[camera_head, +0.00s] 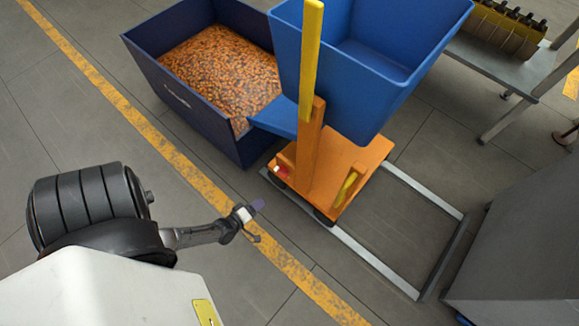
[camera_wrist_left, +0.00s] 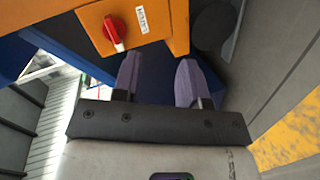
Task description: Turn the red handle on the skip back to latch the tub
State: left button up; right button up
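The skip is a blue tub (camera_head: 380,62) on an orange wheeled base (camera_head: 345,160) with an orange post. The red handle (camera_head: 281,171) sits low on the base's left side. In the left wrist view the red handle (camera_wrist_left: 114,34) is on an orange plate beside a small white label, above the fingers. My left gripper (camera_head: 256,207) is to the lower left of the handle, apart from it. Its two purple-grey fingers (camera_wrist_left: 158,80) are spread with nothing between them. My right gripper is in neither view.
A dark blue bin (camera_head: 150,80) full of small orange-brown pieces stands behind and left of the skip. Grey floor rails (camera_head: 375,262) run around the base's right. A bench (camera_head: 495,65) with bottles is at the upper right. A grey block (camera_head: 525,235) stands at the right. Floor around my left gripper is clear.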

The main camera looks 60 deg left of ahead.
aim_at(282, 171)
pick_arm(q)
notch_tip(282, 171, up, 4)
jog(key=s+n+t+y, duration=0.1)
jog(key=n+t+y, duration=0.1)
jog(key=n+t, duration=0.15)
jog(key=w+a+n+b, duration=0.1)
jog(key=w+a+b, duration=0.3)
jog(key=w, duration=0.9)
jog(key=shift+w+a+r+g+b, duration=0.15)
jog(key=shift+w+a+g+b, duration=0.05)
jog(key=shift+a+g+b, duration=0.2)
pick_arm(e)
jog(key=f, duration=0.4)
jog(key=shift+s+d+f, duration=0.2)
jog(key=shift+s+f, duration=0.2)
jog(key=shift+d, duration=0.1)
pick_arm(q)
grip_shut()
